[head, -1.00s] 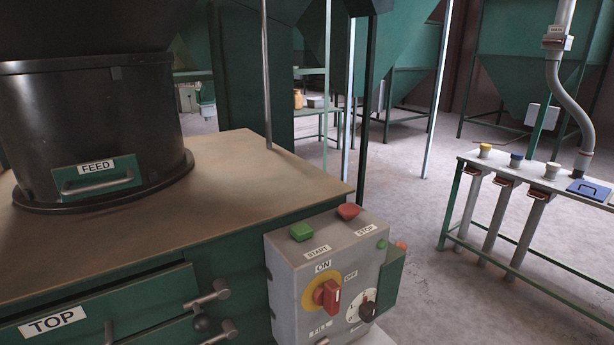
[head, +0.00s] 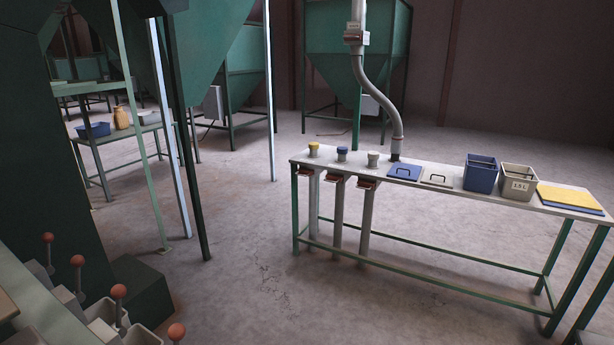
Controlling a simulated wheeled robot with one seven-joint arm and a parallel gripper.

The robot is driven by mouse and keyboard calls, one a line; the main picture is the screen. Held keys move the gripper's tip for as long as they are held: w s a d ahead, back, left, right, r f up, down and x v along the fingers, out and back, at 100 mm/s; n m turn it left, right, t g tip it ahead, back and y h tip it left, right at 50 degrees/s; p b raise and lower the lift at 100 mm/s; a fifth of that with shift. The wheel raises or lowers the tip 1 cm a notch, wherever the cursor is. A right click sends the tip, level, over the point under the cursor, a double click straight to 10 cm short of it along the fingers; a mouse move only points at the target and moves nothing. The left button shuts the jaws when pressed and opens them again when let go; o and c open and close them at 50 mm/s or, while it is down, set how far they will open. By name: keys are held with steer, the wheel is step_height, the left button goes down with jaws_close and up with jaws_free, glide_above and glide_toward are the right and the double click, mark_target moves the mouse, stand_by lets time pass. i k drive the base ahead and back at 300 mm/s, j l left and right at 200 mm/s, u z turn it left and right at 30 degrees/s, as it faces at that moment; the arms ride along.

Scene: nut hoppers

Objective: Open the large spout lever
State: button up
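Several levers with red ball knobs stand in a row at the lower left of the head view, among grey housings. One knob (head: 118,291) is near the middle of the row, and the nearest knob (head: 176,332) is at the bottom edge. I see no readable label on them, so I cannot tell which, if any, is the large spout lever. A curved grey pipe (head: 379,96) comes down from above to the long table, with a small labelled fitting (head: 355,35) on it. My gripper is not in view.
The long table (head: 450,182) carries capped tubes, blue and grey lids, a blue bin (head: 480,174), a grey bin (head: 517,181) and yellow and blue sheets. Thin posts and a dark green block (head: 140,290) stand at the left. The floor (head: 245,270) between is clear.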

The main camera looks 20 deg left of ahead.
mark_target(47, 238)
steer(key=i+l+u, duration=0.15)
steer(key=i+u, duration=0.15)
steer(key=u, duration=0.15)
steer(key=i+l+u, duration=0.55)
steer(key=u, duration=0.3)
steer(key=i+l+u, duration=0.15)
steer(key=l+u, duration=0.3)
steer(key=i+l+u, duration=0.1)
steer(key=l+u, duration=0.3)
steer(key=l, duration=0.15)
steer(key=l+u, duration=0.45)
steer(key=i+z, duration=0.45)
steer(key=i, duration=0.15)
